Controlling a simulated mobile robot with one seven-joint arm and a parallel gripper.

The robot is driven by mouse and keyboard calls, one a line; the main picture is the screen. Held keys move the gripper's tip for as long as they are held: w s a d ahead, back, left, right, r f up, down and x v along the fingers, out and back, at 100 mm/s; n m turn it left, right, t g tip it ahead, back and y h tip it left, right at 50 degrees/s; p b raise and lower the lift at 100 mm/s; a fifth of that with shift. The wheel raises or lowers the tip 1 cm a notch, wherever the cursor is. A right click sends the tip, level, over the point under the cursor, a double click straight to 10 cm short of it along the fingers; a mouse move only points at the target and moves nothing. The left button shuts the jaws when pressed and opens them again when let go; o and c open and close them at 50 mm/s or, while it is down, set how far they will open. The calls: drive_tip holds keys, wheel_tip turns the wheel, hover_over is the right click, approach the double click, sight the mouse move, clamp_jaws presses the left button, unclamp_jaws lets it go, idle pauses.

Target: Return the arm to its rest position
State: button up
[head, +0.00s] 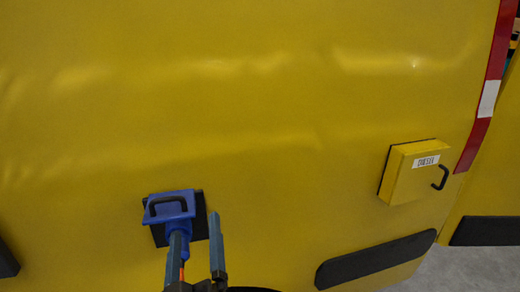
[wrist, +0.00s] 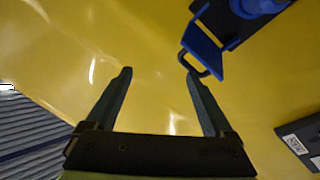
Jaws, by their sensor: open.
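My gripper (head: 197,224) is in front of the yellow vehicle side at the lower left of the head view. In the wrist view my gripper (wrist: 158,72) has its two fingers spread wide, with only yellow panel between them. A blue flap (head: 178,212) with a black handle stands out from a dark square plate, partly behind my left finger in the head view. In the wrist view the blue flap (wrist: 203,46) and its handle lie beyond the right fingertip. No hold on the handle shows, though the exact gap is hard to tell.
A yellow box (head: 408,178) with a white label and black handle sticks out from the vehicle side (head: 250,90) at right. A black strip (head: 375,259) runs below it. A dark labelled block (wrist: 303,140) and grey slats (wrist: 30,135) edge the wrist view.

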drive_tip(key=d+r+m+t+h, duration=0.1)
drive_tip(key=d+r+m+t, duration=0.15)
drive_tip(key=r, duration=0.75)
drive_tip(key=d+r+m+t+h, duration=0.1)
drive_tip(key=d+r+m+t, duration=0.2)
drive_tip(key=r, duration=0.8)
drive_tip(key=s+d+r+m+t, duration=0.1)
drive_tip(key=s+d+r, duration=0.1)
drive_tip(key=s+r, duration=0.3)
drive_tip(key=s+d+r+m+t+h+p, duration=0.1)
drive_tip(key=s+r, duration=0.4)
drive_tip(key=r, duration=0.6)
drive_tip(key=shift+d+m+h, duration=0.3)
drive_tip(key=shift+d+m, duration=0.25)
drive_tip(key=shift+d, duration=0.55)
drive_tip(key=shift+f, duration=0.1)
